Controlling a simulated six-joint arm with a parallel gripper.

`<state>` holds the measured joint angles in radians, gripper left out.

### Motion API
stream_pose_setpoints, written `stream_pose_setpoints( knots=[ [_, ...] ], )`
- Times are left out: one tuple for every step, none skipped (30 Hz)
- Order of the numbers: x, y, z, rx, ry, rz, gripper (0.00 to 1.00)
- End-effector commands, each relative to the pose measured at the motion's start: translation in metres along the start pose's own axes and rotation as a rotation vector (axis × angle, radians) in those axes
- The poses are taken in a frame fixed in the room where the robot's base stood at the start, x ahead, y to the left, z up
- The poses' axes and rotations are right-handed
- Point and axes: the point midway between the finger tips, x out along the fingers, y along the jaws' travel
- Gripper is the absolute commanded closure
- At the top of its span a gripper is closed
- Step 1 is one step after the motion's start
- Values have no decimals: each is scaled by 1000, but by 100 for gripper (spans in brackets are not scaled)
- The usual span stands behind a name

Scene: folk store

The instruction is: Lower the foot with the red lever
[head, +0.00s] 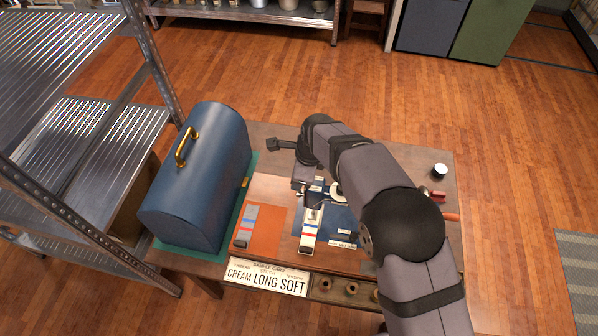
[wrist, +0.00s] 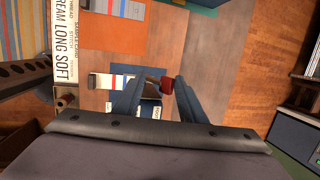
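In the wrist view the dark red lever tip (wrist: 166,86) shows between the two fingers of my gripper (wrist: 159,82), closer to the right finger. The fingers are apart, and I cannot tell whether the right one touches the lever. A pale strip with red and blue bands (wrist: 104,82) lies left of the fingers; it also shows in the head view (head: 311,228), running under a small metal machine (head: 306,175). My arm hides much of the machine and the lever in the head view. The foot cannot be made out clearly.
A blue domed case (head: 205,180) with a brass handle stands left on a green mat. An orange mat (head: 268,222) with a second strip lies beside it. A lettered sample card (head: 267,278) and a spool tray are at the front. A small jar (head: 440,171) stands right.

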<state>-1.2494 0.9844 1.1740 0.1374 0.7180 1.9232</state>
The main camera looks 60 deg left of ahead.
Motion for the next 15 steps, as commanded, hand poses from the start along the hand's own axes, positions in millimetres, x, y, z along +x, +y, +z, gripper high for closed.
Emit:
stream_pose_setpoints(
  knots=[
    [0,4,0,0,2,6,64],
    [-1,6,0,0,2,6,64],
    [-2,8,0,0,2,7,64],
    [-2,9,0,0,2,7,64],
    [-2,10,1,0,2,7,64],
    [-3,11,1,0,1,6,64],
    [-3,12,1,-1,1,6,64],
    [-3,13,1,-1,2,6,64],
    [-4,14,1,-1,2,6,64],
    [-4,14,1,-1,2,6,64],
    [-4,14,1,0,2,6,64],
    [-4,14,1,0,2,6,64],
    [-4,14,1,0,1,5,64],
    [-4,14,1,0,1,5,64],
    [-4,14,1,0,1,5,64]
  ],
)
